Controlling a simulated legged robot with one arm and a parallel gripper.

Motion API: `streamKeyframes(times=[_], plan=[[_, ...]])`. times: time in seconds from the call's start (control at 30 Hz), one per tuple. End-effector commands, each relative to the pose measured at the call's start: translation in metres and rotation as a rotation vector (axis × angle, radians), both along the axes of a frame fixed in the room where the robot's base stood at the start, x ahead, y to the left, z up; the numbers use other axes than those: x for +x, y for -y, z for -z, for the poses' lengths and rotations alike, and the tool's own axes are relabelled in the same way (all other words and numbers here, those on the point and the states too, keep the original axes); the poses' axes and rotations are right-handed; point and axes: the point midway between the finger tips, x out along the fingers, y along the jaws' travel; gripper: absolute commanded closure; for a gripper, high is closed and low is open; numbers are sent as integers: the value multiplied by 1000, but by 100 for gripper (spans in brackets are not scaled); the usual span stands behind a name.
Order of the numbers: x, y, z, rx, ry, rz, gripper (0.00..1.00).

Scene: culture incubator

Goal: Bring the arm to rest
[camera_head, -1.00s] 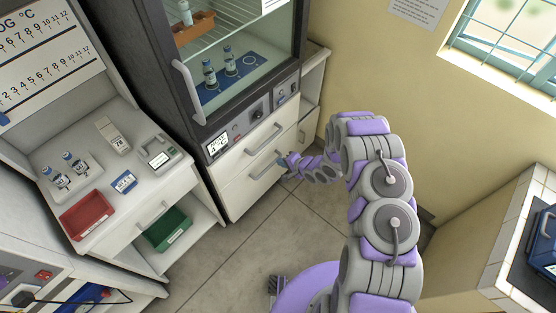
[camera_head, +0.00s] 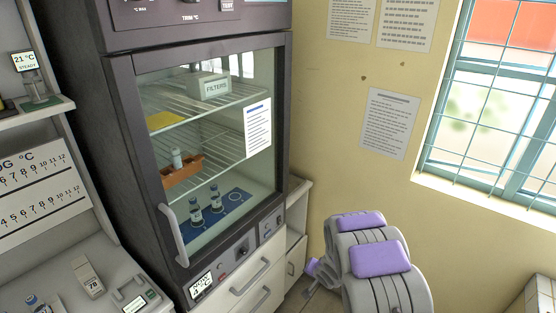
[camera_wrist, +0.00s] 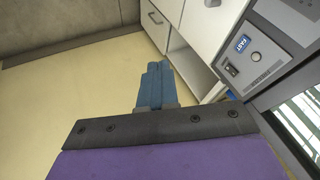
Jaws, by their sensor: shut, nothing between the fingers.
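My arm (camera_head: 375,265) shows at the bottom right of the head view, purple and grey, in front of the yellow wall. My gripper (camera_wrist: 155,84) shows in the wrist view as blue fingers lying together, shut and empty. Beyond the fingers are the white drawer fronts and the floor. The gripper's fingers cannot be made out in the head view.
The dark incubator (camera_head: 120,130) stands left of my arm, its glass door shut, with a grey handle (camera_head: 173,236). Vials stand inside on a blue mat (camera_head: 238,197) and in an orange rack (camera_head: 182,172). A control panel (camera_wrist: 252,55) is right of the fingers.

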Motion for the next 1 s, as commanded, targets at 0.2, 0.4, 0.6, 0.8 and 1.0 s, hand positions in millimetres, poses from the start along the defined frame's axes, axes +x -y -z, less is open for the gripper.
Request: streamKeyframes(times=[0.2,0.4,0.6,0.8,1.0], plan=[[-21,45,-68,-195,-41,21,100],[-60,74,-125,-327,-119,32,100],[-113,90,-175,-409,-216,23,100],[-179,92,-215,-443,-331,-15,100],[-251,82,-247,-435,-444,-87,100]])
